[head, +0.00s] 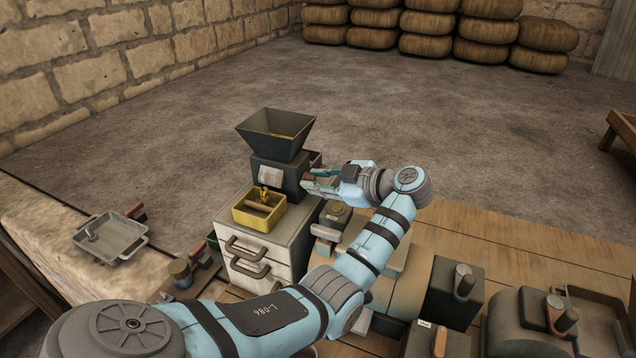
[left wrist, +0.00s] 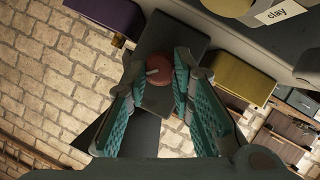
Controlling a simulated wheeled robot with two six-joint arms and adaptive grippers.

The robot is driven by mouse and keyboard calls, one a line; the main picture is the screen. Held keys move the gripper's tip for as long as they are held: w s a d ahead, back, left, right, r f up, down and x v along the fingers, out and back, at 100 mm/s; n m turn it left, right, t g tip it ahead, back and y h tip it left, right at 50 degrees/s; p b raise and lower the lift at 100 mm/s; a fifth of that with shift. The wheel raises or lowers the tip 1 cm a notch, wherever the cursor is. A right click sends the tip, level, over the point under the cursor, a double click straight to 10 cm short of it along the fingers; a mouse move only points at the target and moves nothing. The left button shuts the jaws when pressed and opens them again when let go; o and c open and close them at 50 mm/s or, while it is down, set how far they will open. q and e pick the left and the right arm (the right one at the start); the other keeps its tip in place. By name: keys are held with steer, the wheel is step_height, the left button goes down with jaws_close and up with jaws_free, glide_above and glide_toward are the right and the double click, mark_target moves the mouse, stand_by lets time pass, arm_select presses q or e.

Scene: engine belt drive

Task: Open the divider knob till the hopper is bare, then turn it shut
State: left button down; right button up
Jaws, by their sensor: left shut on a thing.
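The dark hopper (head: 275,135) stands on the divider body (head: 283,172), with a little golden material showing inside it. A yellow bin (head: 262,222) sits at the divider's front, with golden material in it; a purple bin (head: 316,157) shows partly behind on the right. My left gripper (head: 307,183) is at the divider's right side. In the left wrist view the red round divider knob (left wrist: 158,71), with a pale pointer mark, lies between the teal fingers of my left gripper (left wrist: 160,62), which is shut on it. The head view hides the knob. My right gripper is out of view.
The divider stands on a white drawer cabinet (head: 262,250). A grey tray (head: 110,238) lies on the left ledge. Dark lever boxes (head: 455,290) stand at the lower right. A "clay" label (left wrist: 278,14) shows in the left wrist view.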

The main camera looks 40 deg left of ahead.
arm_select(q)
steer(key=shift+w+m+g+h+b, duration=0.15)
steer(key=shift+m+g+h+b, duration=0.3)
steer(key=shift+m+g, duration=0.55)
steer(key=shift+w+a+f+m+h+b, duration=0.15)
steer(key=shift+m+h+b, duration=0.1)
steer(key=shift+m+b, duration=0.5)
steer(key=m+g+b, duration=0.1)
steer(key=b, duration=0.2)
steer(key=shift+f, duration=0.1)
steer(key=shift+r+m+g+b, duration=0.2)
steer(key=shift+m+g+b, duration=0.35)
steer(key=shift+b, duration=0.4)
steer(key=c, duration=1.4)
jaws_free()
steer(key=shift+r, duration=0.1)
